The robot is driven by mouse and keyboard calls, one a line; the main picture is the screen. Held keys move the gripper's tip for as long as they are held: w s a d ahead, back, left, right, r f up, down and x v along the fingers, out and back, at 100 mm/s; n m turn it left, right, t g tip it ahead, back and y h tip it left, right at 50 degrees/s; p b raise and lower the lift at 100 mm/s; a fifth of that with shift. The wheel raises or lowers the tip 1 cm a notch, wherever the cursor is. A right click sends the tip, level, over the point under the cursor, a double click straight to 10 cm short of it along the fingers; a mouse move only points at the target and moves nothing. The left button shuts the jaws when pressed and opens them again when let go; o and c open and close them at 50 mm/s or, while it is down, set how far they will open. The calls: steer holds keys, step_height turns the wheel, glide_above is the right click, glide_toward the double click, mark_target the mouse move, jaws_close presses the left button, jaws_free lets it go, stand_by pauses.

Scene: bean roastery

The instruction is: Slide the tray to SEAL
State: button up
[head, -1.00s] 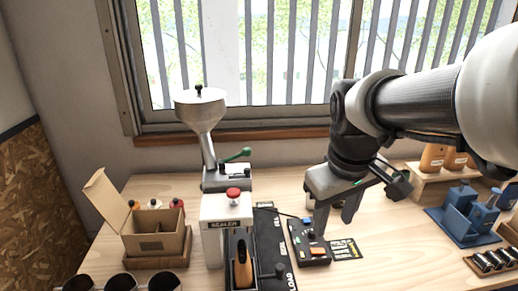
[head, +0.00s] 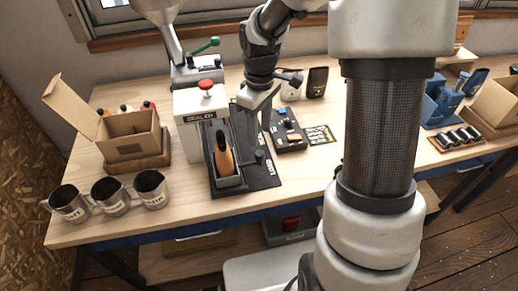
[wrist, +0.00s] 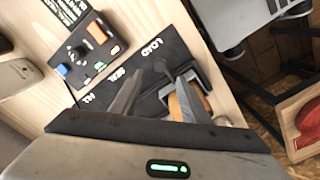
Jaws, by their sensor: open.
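The grey tray (head: 231,183) sits at the front, LOAD end of a dark track (head: 262,182) and holds a brown-orange pouch (head: 225,158). In the wrist view the tray (wrist: 207,84) and pouch (wrist: 184,104) are partly hidden by a finger. A dark knob (head: 259,155) stands beside the tray; it also shows in the wrist view (wrist: 160,66). My gripper (head: 254,138) is open above the track, its fingers pointing down towards the knob. In the wrist view the knob appears between the fingertips (wrist: 161,72); contact cannot be told. The track reads LOAD, SEAL and a third, partly hidden word.
The white sealer (head: 196,112) with a red top stands behind the tray. A control box (head: 287,132) is right of the track. Several metal cups (head: 111,197) and an open carton (head: 128,138) are on the left. The table's front edge is close to the tray.

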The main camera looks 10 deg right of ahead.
mark_target(260, 153)
step_height(260, 153, down, 9)
steer(key=shift+r, duration=0.2)
jaws_close()
